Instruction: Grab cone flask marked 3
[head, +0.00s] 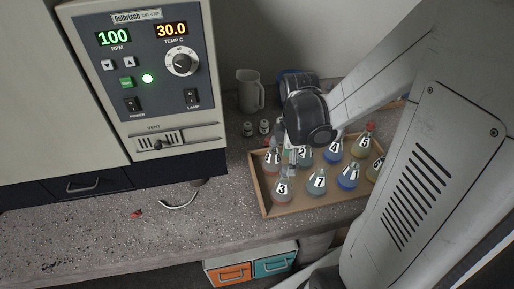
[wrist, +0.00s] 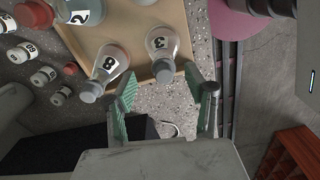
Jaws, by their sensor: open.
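The cone flask marked 3 (head: 282,191) stands upright at the near left corner of a wooden tray (head: 291,212) in the head view, with reddish contents low down. In the wrist view the flask marked 3 (wrist: 161,47) has its stopper end toward my gripper (wrist: 168,91). My gripper is open and empty, its green-lined fingers spread to either side of that stopper end, with no clear contact. In the head view my wrist hides part of the tray behind flask 3.
Other numbered flasks share the tray, including one marked 7 (head: 319,183) and one marked 4 (head: 333,152). Small lidded bottles (head: 264,127) and a grey jug (head: 250,91) stand behind it. A large control unit (head: 150,75) is at left. The bench front is mostly clear.

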